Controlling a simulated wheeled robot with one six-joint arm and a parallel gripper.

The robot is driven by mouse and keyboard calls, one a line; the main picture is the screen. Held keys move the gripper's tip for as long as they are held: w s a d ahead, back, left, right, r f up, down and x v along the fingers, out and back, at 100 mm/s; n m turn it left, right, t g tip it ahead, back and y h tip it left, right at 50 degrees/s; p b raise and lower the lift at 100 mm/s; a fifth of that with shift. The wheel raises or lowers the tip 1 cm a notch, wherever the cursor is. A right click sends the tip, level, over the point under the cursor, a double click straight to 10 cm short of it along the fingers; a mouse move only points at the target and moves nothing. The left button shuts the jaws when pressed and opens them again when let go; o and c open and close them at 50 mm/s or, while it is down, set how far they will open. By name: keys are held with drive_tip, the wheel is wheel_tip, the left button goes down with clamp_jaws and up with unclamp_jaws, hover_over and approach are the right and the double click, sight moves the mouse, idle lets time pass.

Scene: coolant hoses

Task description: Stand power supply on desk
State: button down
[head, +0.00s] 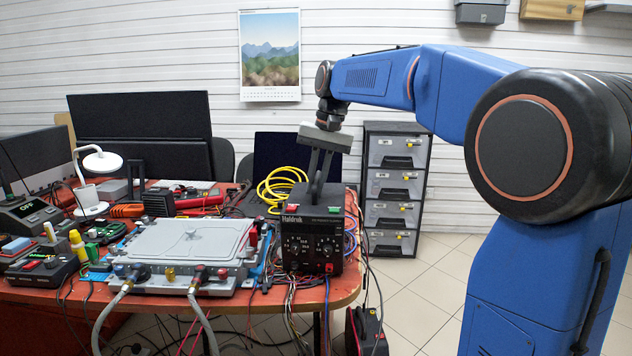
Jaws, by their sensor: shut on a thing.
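The power supply (312,240) is a black box with knobs and dials on its front and a handle on top. It is upright at the right front part of the red-topped desk (345,285). My gripper (316,190) comes down from above and is shut on the power supply's top handle. Cables hide the underside of the supply, so I cannot tell whether it touches the desk top or hangs just above it.
Left of the supply is a grey flat unit (190,245) with hoses at its front. Yellow coiled cable (285,185) lies behind. Loose wires crowd the desk's front edge. A drawer cabinet (393,190) stands behind to the right. Floor (425,290) at right is open.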

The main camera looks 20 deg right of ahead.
drive_tip(key=c, duration=1.8)
unclamp_jaws()
drive_tip(key=shift+o, duration=0.2)
wheel_tip(320, 180, up, 12)
drive_tip(key=s+d, duration=0.1)
drive_tip(key=d, duration=0.1)
drive_tip(key=shift+d+f, duration=0.1)
drive_tip(key=s+d+f+n+t+h, duration=0.1)
drive_tip(key=s+d+f+n+t, duration=0.1)
drive_tip(key=s+f, duration=1.3)
drive_tip(key=s+d+f+n+t+h, duration=0.1)
drive_tip(key=s+d+f+n+t, duration=0.1)
drive_tip(key=s+f, duration=1.4)
drive_tip(key=shift+s+d+f+n, duration=0.2)
drive_tip(key=shift+s+d+n, duration=0.1)
drive_tip(key=shift+s, duration=0.75)
